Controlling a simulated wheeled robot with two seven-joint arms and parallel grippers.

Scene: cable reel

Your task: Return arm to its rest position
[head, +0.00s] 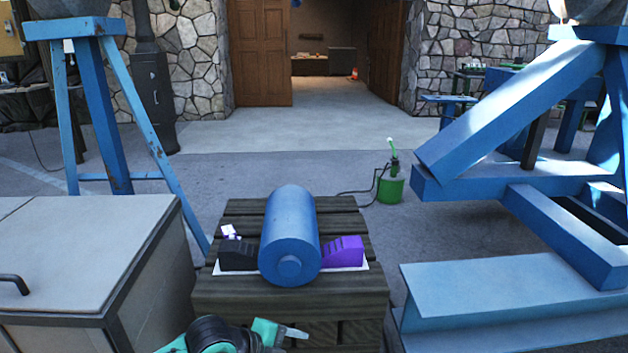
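My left arm comes in low at the bottom edge, and its teal and black gripper (297,333) points right, in front of the wooden crate (225,297). Its grey fingertips look close together, but the gap between them is too small to judge. I see nothing held in it. It is apart from and below the blue cylinder (290,228) that lies lengthwise on the crate. A black stepped wedge (238,256) sits on the cylinder's left side and a purple stepped wedge (345,252) on its right. My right gripper is out of view.
A white plate (360,268) lies under the wedges. A grey cabinet (75,255) stands close on the left. A blue steel frame (530,130) and a blue beam (500,285) are on the right. A green canister (391,187) stands behind the crate. Open floor lies beyond.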

